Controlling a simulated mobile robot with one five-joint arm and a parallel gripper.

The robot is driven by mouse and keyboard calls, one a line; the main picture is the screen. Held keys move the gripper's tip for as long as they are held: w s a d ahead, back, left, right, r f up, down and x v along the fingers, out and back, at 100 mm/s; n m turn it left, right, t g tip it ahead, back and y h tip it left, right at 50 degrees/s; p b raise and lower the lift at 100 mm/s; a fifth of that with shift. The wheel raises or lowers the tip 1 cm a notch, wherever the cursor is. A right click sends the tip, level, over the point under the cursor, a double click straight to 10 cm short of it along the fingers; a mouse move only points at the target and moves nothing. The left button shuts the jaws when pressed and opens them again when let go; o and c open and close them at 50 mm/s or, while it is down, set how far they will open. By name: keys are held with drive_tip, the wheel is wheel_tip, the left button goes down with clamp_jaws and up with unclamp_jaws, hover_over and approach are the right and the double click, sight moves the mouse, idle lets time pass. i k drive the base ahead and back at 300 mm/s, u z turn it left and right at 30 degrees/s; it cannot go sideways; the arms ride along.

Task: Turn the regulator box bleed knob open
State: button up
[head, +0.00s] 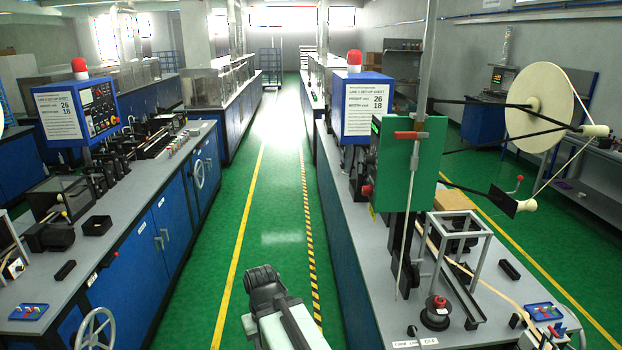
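No part is clearly readable as the regulator box or its bleed knob, so I cannot tell which one it is. A red knob (367,190) sits on the side of the dark box behind the green panel (408,165) on the right bench. A small dark knob-like part (412,331) stands at the near edge of that bench, beside a white label (415,342) too small to read. My gripper (264,283) is a dark shape low in the middle, over the aisle floor and apart from both benches. Its fingers cannot be made out.
The right bench (333,180) carries a metal frame (457,225), a black spool (435,316) and a blue tray (543,312). A large reel (540,103) hangs beyond. The left bench (120,240) holds machines and a handwheel (95,330). The green aisle (279,180) between them is clear.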

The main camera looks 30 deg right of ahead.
sight(367, 190)
drive_tip(key=u, duration=0.25)
drive_tip(key=i, duration=0.8)
drive_tip(key=u, duration=1)
drive_tip(key=i, duration=0.6)
drive_tip(key=z, duration=0.4)
drive_tip(key=k, duration=0.6)
drive_tip(key=u, duration=0.1)
